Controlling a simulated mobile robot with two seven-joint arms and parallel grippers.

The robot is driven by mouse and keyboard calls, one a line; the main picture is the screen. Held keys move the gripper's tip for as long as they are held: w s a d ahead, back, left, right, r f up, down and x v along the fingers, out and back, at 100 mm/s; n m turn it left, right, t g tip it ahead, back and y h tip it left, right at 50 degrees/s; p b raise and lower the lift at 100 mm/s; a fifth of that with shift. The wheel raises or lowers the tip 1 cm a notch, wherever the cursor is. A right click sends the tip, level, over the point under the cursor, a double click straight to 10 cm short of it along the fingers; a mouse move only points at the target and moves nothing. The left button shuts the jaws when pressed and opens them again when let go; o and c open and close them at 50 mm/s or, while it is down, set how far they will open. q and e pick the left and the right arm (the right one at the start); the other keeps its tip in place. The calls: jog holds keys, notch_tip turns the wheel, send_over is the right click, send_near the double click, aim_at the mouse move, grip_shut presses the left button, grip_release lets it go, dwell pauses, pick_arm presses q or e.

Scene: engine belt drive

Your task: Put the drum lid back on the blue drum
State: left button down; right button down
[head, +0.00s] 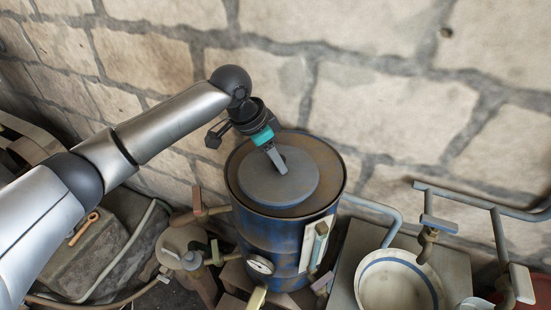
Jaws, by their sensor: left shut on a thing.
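The blue drum (265,238) stands upright against the stone wall, with a rusty brown top rim and a round gauge low on its front. The drum lid (255,188), a grey disc, is at the drum's top, over the brownish top surface and a little left of its middle. I cannot tell whether it rests on the drum or hangs just above it. My left gripper (277,163) reaches down from above and is shut on the lid near its middle; the fingertips partly hide the hold. My right gripper is not in view.
A stone wall (400,110) rises close behind the drum. Pipes and valves (190,258) crowd the drum's left side. A white basin with a blue ring (398,285) and taps (438,224) stand to the right.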

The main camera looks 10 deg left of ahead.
pick_arm(q)
jog(key=shift+f, duration=0.3)
jog(key=shift+w, duration=0.1)
jog(key=shift+p, duration=1.05)
dwell(0.7)
jog(key=shift+f+p, duration=0.2)
jog(key=shift+p, duration=0.1)
dwell(0.5)
jog(key=shift+c, duration=2)
grip_release()
